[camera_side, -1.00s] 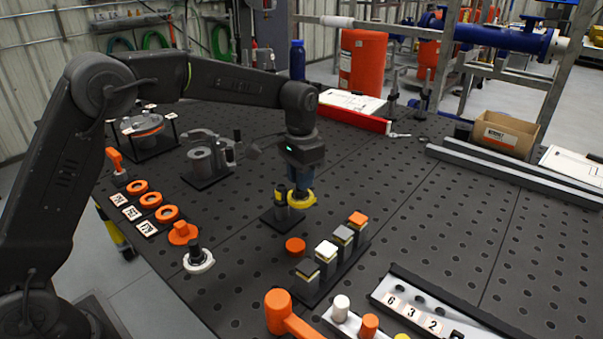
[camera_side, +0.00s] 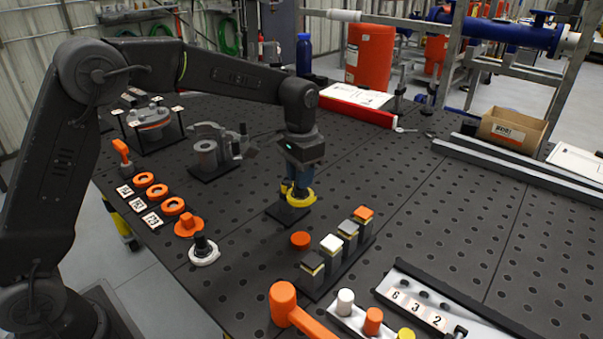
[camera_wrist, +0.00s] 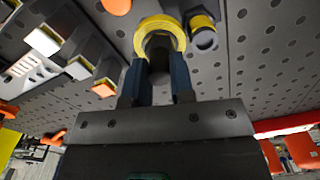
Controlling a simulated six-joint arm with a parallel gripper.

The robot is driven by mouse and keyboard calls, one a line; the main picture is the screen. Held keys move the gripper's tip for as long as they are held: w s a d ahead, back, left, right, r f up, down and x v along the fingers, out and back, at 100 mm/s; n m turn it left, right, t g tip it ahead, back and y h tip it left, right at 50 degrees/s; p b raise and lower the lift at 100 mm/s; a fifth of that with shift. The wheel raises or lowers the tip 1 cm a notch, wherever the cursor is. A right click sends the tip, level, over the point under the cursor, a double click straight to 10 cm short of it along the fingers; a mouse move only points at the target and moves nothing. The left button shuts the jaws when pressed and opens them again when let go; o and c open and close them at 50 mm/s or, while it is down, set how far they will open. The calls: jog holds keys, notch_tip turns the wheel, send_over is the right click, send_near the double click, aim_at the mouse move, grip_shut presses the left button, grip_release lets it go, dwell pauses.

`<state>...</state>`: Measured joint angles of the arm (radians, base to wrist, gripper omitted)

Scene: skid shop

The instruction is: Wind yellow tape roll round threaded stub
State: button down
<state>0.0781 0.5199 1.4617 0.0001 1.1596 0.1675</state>
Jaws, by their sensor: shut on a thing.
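The yellow tape roll (camera_side: 301,199) is in my gripper (camera_side: 299,188), low over the table and right beside the threaded stub (camera_side: 285,189). The stub stands upright on a dark base plate (camera_side: 284,213) and is partly hidden behind my fingers in the side view. In the wrist view the yellow roll (camera_wrist: 172,24) sits at the tips of my gripper (camera_wrist: 160,66), whose blue fingers are shut on it. The dark stub (camera_wrist: 203,38) is just right of it, with a yellow band round it. I cannot tell whether roll and stub touch.
A loose orange disc (camera_side: 300,240) lies in front of the stub. A rack of several capped blocks (camera_side: 335,263) stands to its front right.

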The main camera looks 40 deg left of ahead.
jog(key=shift+s+a, duration=0.25)
jog(key=shift+s, duration=0.5)
jog(key=shift+s+a, duration=0.6)
jog(key=shift+s, duration=0.15)
jog(key=shift+s+a, duration=0.45)
jog(key=shift+a, duration=0.35)
jog(key=shift+s, duration=0.1)
notch_tip(320, 180, up, 6)
jog(key=s, duration=0.1)
jog(key=shift+s+d, duration=0.3)
jog(key=shift+s, duration=0.05)
dwell(0.7)
